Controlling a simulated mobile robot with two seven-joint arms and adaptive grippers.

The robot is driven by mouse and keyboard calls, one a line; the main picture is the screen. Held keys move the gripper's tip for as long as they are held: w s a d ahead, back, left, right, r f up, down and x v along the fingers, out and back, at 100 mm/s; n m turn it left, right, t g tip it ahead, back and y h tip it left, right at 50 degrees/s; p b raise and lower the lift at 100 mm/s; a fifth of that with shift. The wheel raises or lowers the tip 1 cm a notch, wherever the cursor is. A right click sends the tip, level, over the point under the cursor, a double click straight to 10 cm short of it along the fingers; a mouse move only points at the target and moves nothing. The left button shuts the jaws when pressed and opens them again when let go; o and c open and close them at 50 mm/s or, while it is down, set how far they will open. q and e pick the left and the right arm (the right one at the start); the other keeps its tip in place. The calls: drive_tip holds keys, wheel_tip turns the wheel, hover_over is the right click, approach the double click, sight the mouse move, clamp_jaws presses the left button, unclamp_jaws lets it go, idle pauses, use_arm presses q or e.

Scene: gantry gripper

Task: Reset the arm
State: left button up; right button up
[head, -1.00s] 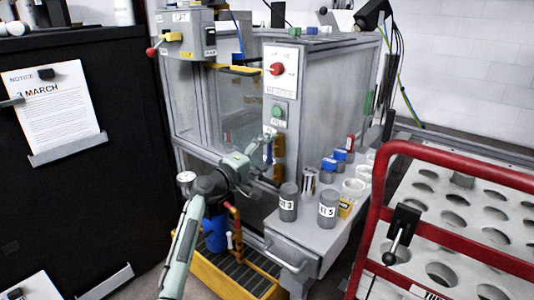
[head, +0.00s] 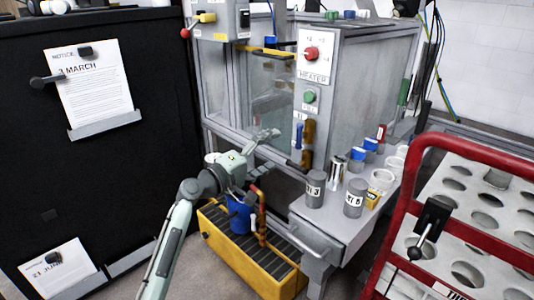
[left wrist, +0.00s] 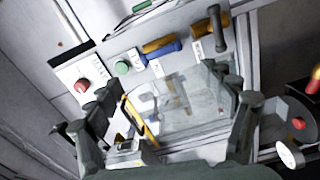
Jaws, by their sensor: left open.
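My left arm comes in from the bottom of the head view. Its gripper (head: 265,137) is in front of the glass-walled cabinet (head: 375,85), left of the blue and brown handles. In the left wrist view the two dark fingers of this gripper (left wrist: 165,115) stand wide apart with nothing between them. The cabinet front with its red knob (left wrist: 82,86), green button (left wrist: 122,68) and handles (left wrist: 160,47) shows beyond them. My right gripper does not show in either view.
A grey shelf (head: 325,222) holds dark jars (head: 315,190) and blue-capped containers. Below is a yellow grated tray (head: 255,265) with a blue container (head: 240,215). A red-framed rack (head: 425,150) with round holes stands at right. A black panel with notices (head: 90,85) is at left.

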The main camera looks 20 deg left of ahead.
use_arm(q)
drive_tip(key=shift+s+a, duration=0.2)
drive_tip(key=shift+s, duration=0.4)
drive_tip(key=shift+f, duration=0.1)
